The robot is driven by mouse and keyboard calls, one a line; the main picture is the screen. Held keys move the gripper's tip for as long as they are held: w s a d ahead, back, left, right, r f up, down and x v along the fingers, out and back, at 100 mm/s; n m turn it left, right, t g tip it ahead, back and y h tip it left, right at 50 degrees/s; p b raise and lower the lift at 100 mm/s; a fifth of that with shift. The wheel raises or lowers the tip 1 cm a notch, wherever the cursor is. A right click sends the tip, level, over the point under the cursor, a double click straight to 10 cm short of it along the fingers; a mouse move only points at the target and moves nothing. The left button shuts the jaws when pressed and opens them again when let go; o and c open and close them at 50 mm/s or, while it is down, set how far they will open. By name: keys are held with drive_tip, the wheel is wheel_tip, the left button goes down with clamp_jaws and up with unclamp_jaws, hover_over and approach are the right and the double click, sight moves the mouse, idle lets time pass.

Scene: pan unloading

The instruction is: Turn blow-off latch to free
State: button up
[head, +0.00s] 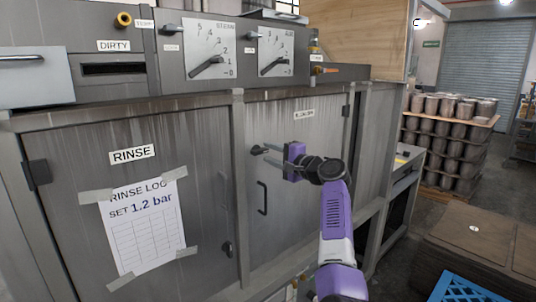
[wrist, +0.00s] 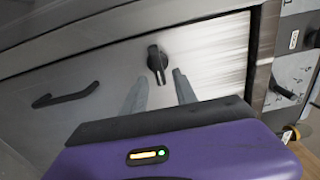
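The latch (head: 257,150) is a small dark turning handle on the upper left of the right-hand grey cabinet door (head: 285,190). I cannot tell whether a fingertip touches the latch.
A dark bar handle (head: 263,198) sits below the latch. The left door, labelled RINSE (head: 133,153), carries a taped paper log (head: 146,225) and its own latch (head: 228,248). Dials (head: 208,68) are above. Stacked pans (head: 445,130) and a blue crate (head: 466,290) stand at right.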

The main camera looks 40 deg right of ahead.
drive_tip(key=s+b, duration=0.1)
drive_tip(key=s, duration=0.5)
drive_tip(key=shift+s+d, duration=0.1)
drive_tip(key=shift+d, duration=0.05)
idle(0.4)
